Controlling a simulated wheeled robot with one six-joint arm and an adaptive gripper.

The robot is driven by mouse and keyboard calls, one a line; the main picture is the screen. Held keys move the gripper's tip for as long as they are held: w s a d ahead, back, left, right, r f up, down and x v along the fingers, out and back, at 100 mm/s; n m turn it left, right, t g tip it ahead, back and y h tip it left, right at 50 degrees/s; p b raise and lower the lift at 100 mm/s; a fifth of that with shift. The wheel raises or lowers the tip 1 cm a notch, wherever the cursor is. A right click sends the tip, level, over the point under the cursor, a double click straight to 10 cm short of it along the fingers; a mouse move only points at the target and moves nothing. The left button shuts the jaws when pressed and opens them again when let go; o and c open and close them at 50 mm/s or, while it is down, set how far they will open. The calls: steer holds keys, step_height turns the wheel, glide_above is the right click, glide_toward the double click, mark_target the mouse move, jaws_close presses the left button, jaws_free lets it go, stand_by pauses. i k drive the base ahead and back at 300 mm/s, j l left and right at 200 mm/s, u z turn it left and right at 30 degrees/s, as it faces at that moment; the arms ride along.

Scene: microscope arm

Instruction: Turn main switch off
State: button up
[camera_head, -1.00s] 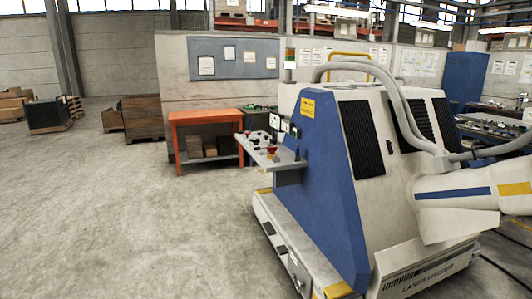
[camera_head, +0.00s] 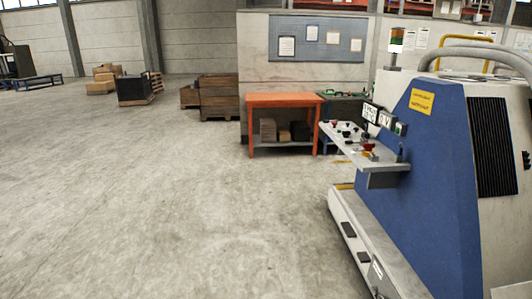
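The blue and white machine (camera_head: 425,190) stands at the right of the head view, its right part cut off by the frame edge. A small grey control shelf (camera_head: 385,161) juts from its left side. Several red and black knobs or switches (camera_head: 367,147) sit on the shelf, too small to tell which is the main switch or how it is set. Small panels with gauges (camera_head: 371,113) stand behind the shelf. My gripper is not in view.
An orange table (camera_head: 284,99) with boxes below stands behind the machine's left side. Wooden crates (camera_head: 219,97) and a dark bin (camera_head: 134,91) stand farther left. The machine's low base (camera_head: 356,240) sticks out at floor level. The concrete floor (camera_head: 160,210) at left and centre is clear.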

mark_target(368, 147)
steer(key=i+u, duration=0.2)
steer(key=i, duration=1.55)
